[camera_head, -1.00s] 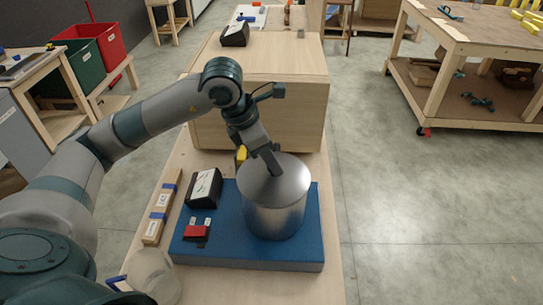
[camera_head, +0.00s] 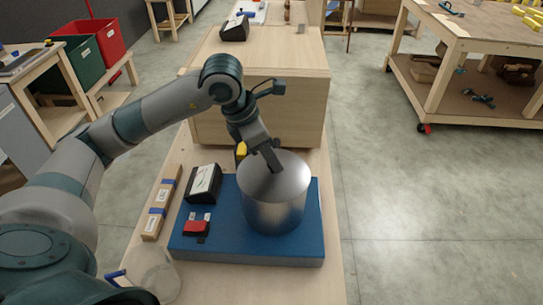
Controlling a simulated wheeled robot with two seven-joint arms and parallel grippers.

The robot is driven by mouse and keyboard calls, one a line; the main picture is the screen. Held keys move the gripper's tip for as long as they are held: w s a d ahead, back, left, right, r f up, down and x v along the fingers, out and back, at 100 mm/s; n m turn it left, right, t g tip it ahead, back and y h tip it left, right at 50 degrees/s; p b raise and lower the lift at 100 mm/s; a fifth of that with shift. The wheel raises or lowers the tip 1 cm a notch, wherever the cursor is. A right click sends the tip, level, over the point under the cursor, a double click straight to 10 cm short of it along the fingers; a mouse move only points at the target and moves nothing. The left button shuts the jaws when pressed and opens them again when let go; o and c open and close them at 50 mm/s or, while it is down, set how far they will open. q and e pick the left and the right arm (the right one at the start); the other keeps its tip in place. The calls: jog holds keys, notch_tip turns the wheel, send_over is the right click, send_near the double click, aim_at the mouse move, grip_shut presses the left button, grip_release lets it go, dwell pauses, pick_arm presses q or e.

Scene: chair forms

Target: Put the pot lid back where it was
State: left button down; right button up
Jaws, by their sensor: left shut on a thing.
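The pot (camera_head: 275,210) is a shiny metal cylinder standing upright on a blue mat (camera_head: 240,250) on the wooden bench. The lid (camera_head: 288,177) is a round metal disc at the top of the pot, level or nearly so. I cannot tell whether it is fully seated on the rim. My left gripper (camera_head: 272,162) reaches down from above and is shut at the lid's middle; its fingers hide the part they hold. My right gripper is not in view.
A black box (camera_head: 204,184) and a red item (camera_head: 196,226) lie on the mat left of the pot. A large wooden box (camera_head: 290,105) rises behind the mat.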

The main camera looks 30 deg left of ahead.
pick_arm(q)
jog(key=shift+f, duration=0.25)
jog(key=c, duration=1.4)
grip_release()
jog(key=shift+r, duration=0.1)
jog(key=shift+s+a+r+b, duration=0.15)
jog(key=shift+a+r+b, duration=0.05)
jog(key=shift+r+b, duration=0.3)
jog(key=b+v, duration=0.3)
jog(key=v, duration=1.3)
jog(key=shift+r, duration=0.1)
